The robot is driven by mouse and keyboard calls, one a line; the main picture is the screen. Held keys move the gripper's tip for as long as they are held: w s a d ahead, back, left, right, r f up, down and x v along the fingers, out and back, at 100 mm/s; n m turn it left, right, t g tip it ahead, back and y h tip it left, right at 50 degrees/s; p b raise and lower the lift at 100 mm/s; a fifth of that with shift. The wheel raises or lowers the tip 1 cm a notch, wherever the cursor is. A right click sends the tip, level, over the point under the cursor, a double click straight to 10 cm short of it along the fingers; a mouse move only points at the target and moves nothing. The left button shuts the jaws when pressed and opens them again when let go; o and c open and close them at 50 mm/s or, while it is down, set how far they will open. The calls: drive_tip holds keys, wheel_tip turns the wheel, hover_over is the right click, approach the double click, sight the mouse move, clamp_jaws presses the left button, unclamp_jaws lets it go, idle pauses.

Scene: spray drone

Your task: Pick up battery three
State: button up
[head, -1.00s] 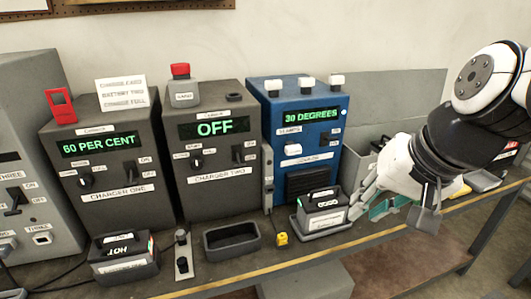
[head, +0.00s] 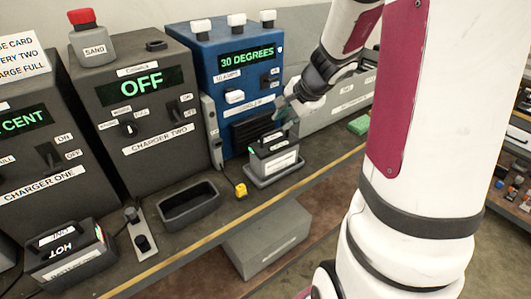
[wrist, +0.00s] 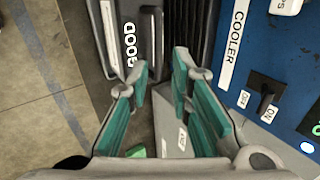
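A dark grey battery (head: 274,150) with a top handle and a pale front label stands in a tray (head: 259,183) before the blue cooler. Its top reads GOOD in the wrist view (wrist: 118,40); I cannot read its number. My gripper (head: 284,112) is just above and behind this battery in the head view. In the wrist view its teal-padded fingers (wrist: 163,72) are apart, with nothing gripped between them. The battery's handle (wrist: 150,35) lies ahead, nearer the left finger. Whether a finger touches it, I cannot tell.
The blue cooler (head: 232,75) reads 30 DEGREES and stands close behind the battery. Charger two (head: 140,105) reads OFF, with an empty tray (head: 188,205) before it. Another battery (head: 68,250), marked HOT, is at the lower left. A small yellow object (head: 240,190) lies beside the battery's tray.

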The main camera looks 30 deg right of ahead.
sight(275, 131)
drive_tip(key=b+x, duration=0.2)
drive_tip(key=x, duration=0.7)
drive_tip(key=shift+f, duration=0.1)
clamp_jaws()
